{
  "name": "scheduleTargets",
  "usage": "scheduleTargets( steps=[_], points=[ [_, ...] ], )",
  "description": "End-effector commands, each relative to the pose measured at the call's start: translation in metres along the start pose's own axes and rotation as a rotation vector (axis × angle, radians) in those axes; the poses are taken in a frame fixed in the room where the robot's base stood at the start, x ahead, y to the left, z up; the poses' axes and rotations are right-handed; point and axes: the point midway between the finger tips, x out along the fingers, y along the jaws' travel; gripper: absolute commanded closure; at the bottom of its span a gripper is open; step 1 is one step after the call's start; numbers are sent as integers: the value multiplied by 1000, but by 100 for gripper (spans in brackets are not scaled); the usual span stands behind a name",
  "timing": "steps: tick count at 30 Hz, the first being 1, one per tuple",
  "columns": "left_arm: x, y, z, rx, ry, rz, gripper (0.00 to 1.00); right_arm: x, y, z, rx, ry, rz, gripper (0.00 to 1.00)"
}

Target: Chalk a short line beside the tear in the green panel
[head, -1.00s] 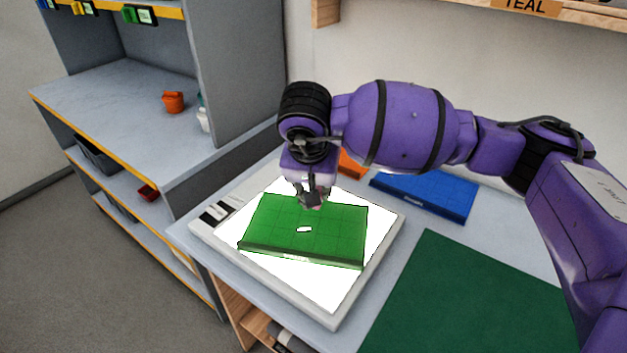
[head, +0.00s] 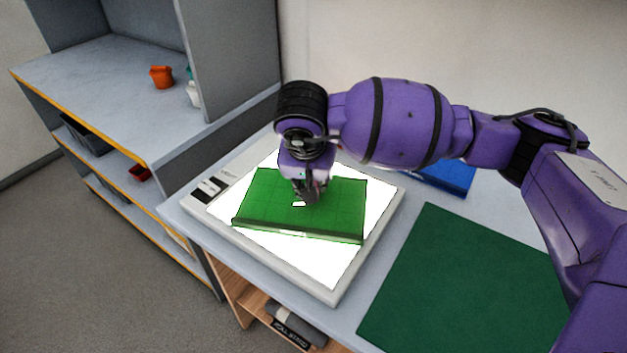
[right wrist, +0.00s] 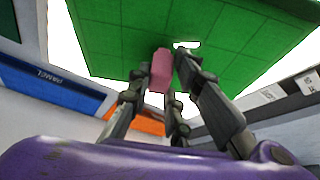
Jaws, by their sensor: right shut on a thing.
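The green panel (head: 342,217) lies on the lit white light box (head: 330,272). Its tear (head: 298,204) shows as a short, bright white slit near the panel's middle, and also in the right wrist view (right wrist: 187,44). My right gripper (head: 310,197) is low over the panel, just right of the tear. In the right wrist view it is shut on a pink chalk (right wrist: 161,72), whose far end is at or very near the panel beside the tear. I cannot tell whether it touches. No chalk line is visible. My left gripper is not in view.
A blue panel (head: 447,178) lies behind my right arm, and an orange piece (right wrist: 150,125) shows in the right wrist view. A dark green mat (head: 465,285) covers the table's front right. A grey shelf unit (head: 100,100) stands at left.

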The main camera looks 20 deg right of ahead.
Motion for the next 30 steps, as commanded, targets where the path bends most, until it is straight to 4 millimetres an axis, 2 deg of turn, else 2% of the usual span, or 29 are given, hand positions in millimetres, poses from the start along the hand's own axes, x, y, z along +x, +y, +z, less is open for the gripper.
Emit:
scheduleTargets(
  steps=[15,30],
  points=[
    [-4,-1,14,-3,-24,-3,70,2,0,1,0,0,0,98],
    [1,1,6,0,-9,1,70,5,-2,2,0,0,0,98]
  ],
)
